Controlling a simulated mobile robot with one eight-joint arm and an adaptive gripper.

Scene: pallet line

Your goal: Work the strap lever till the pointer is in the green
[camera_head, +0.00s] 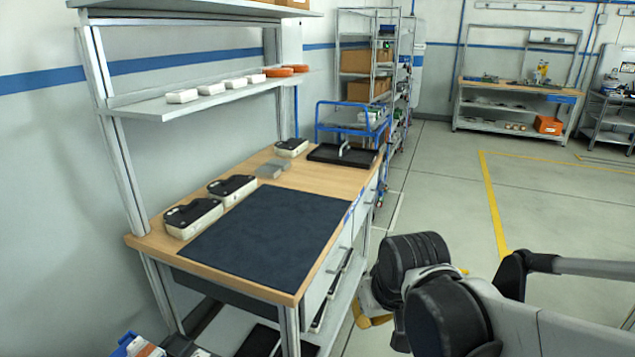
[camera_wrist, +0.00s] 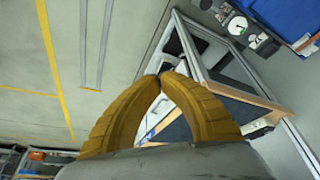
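My gripper (camera_wrist: 160,76) shows in the wrist view with two yellow fingers arched together. Their tips meet and nothing shows between them. In the head view, parts of the yellow fingers (camera_head: 371,318) show low beside the bench's front, partly hidden by my black arm joints. A small round white dial (camera_wrist: 237,25) on a dark mount shows at the upper right of the wrist view, well apart from the fingertips. Its pointer and any green zone are too small to read. I cannot make out a strap lever in either view.
A wooden workbench (camera_head: 316,174) with a dark mat (camera_head: 265,236) stands left of my arm. White boxes with black tops (camera_head: 193,217) and a black tray (camera_head: 342,155) lie on it. A blue-framed cart (camera_head: 352,115) stands behind. Open floor (camera_head: 540,215) lies to the right.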

